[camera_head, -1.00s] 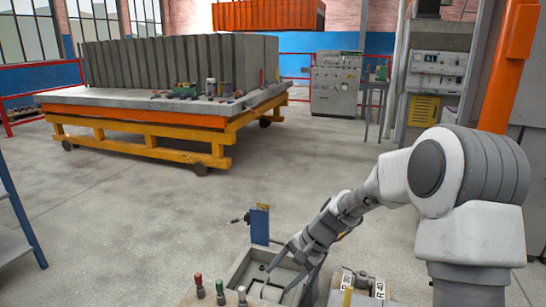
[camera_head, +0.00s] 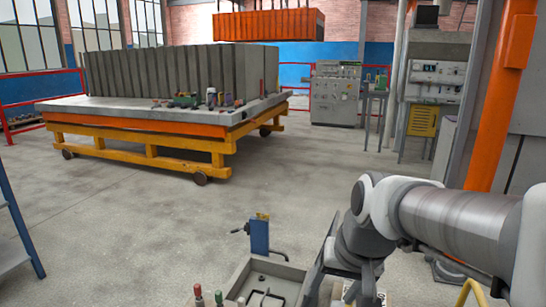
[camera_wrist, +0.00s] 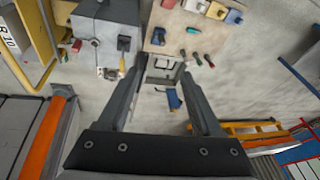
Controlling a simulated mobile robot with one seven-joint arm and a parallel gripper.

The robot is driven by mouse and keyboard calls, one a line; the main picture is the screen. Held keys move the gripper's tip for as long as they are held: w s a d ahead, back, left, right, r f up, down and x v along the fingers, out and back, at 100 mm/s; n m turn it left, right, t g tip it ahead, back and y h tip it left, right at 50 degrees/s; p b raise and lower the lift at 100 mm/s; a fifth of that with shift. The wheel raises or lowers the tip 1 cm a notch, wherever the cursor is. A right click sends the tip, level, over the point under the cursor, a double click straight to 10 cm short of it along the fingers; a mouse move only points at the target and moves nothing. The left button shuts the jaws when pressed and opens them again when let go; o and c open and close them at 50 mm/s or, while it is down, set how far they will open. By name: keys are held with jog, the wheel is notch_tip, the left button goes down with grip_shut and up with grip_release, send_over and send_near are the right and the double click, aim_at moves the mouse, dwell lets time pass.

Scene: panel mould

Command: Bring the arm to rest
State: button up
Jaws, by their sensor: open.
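My gripper (camera_wrist: 160,72) is open in the wrist view. Its two dark fingers stand apart with nothing between them that they touch. Beyond the fingertips I see a grey open box (camera_wrist: 151,75) and a blue upright part (camera_wrist: 174,99). In the head view my arm reaches in from the right edge and bends downward at the wrist. There my gripper (camera_head: 318,272) shows only partly, as a dark finger to the right of the same grey box. Its tips are cut off or hidden in that view.
A yellow trolley (camera_head: 150,157) carries a grey slab and upright panels at the back left. An orange post (camera_head: 500,95) stands behind my arm. A control cabinet (camera_head: 335,92) stands at the back. Open floor (camera_head: 200,225) lies in the middle. A blue shelf frame is at the left edge.

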jog(key=s+d+r+n+t+h, duration=0.15)
jog(key=s+d, duration=0.25)
jog(key=s, duration=0.6)
notch_tip(320, 180, up, 18)
jog(key=p, duration=1.7)
jog(key=shift+w, duration=0.15)
jog(key=shift+f, duration=0.1)
jog(key=shift+c, duration=1.4)
jog(key=shift+a, duration=0.15)
jog(key=shift+a+n, duration=0.1)
jog(key=shift+n, duration=0.15)
